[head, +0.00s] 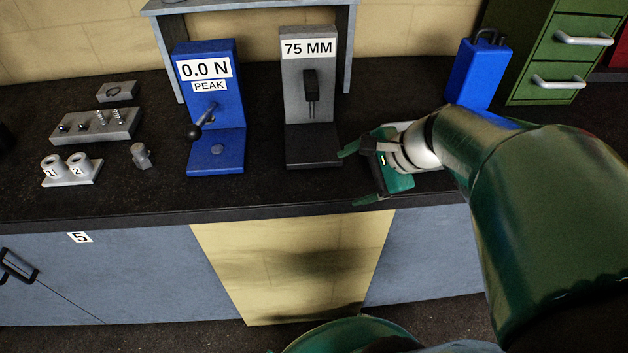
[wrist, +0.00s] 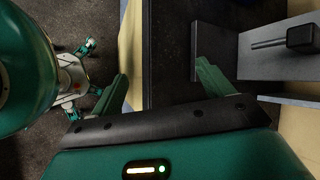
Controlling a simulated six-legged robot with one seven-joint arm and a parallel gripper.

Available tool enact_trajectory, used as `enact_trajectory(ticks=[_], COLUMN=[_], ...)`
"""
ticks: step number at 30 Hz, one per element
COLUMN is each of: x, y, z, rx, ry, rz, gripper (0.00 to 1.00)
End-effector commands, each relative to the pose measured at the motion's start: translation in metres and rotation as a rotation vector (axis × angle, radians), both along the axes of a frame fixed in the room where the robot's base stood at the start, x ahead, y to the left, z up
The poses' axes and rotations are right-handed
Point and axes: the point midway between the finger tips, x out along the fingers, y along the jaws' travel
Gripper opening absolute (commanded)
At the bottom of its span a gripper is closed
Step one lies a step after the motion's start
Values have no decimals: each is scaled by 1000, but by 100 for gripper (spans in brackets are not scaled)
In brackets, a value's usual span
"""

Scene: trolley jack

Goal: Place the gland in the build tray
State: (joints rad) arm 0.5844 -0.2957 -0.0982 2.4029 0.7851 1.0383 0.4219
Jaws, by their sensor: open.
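I cannot tell for sure which part is the gland. A small grey upright fitting (head: 142,156) stands alone on the dark bench at the left in the head view. A grey block with pins and springs (head: 97,125), which may be the build tray, lies behind and left of it. My gripper (head: 358,174) is open and empty over the bench's front edge, right of the 75 MM stand and far right of these parts. Its spread fingers also show in the wrist view (wrist: 163,78), with no part between them.
A blue force gauge (head: 213,125) and the grey 75 MM stand (head: 312,100) rise between my gripper and the small parts. A two-cup holder (head: 71,170) and a small plate (head: 117,91) are at left. A blue can (head: 478,72) and green drawers (head: 560,50) stand right.

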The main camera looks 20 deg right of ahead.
Motion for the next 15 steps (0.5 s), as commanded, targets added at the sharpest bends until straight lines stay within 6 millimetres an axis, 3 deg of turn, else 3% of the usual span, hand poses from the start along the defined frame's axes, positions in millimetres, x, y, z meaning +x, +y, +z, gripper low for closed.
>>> enact_trajectory(ticks=[1, 6, 12, 15], x=[-6, -32, -52, -56], y=[24, 72, 98, 102], z=[5, 15, 36, 42], rx=[-119, -525, -942, -1057], ry=[-21, -108, -241, -280], rz=[155, 641, 1082, 1190], gripper=[80, 80, 80, 80])
